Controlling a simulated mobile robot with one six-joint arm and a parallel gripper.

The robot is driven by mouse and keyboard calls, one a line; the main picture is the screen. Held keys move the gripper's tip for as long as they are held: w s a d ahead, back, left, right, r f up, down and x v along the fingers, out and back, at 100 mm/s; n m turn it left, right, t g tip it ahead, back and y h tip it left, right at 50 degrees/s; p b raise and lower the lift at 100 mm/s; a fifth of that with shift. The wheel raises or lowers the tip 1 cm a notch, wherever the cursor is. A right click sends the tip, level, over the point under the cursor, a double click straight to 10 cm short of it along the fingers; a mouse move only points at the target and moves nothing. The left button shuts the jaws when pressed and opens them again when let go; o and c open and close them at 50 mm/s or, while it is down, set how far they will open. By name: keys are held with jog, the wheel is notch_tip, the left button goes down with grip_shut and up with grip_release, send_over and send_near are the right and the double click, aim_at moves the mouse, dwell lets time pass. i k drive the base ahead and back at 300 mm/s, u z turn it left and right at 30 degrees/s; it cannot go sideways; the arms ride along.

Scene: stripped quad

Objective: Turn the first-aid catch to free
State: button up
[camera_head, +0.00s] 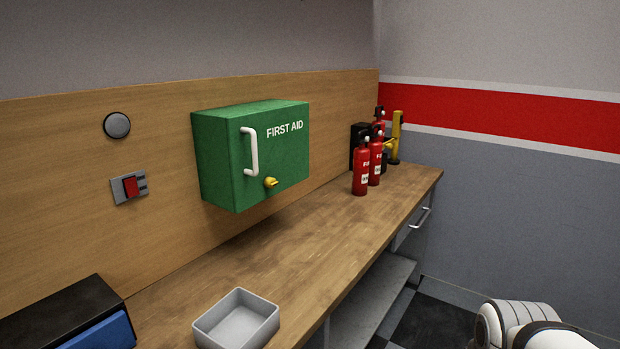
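The green first-aid box (225,160) is mounted on the wooden back panel above the bench, and its door looks shut. A white handle (251,152) is on the left part of its front. The yellow catch (271,182) sits low on the front, to the right of the handle's lower end. It is small in the picture, and I cannot tell its exact turn. White and black parts of my arm show at the bottom right, apart from the box. My gripper is not in view.
The wooden bench (300,249) carries a grey tray (233,322), red extinguishers (361,172), a yellow tool (396,135) and a black and blue box (75,313). A red switch (130,187) and round knob (117,125) are left of the first-aid box. Bench space below it is clear.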

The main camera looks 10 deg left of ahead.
aim_at(269, 182)
jog(key=u, duration=0.2)
jog(key=i, duration=0.45)
jog(key=u, duration=0.5)
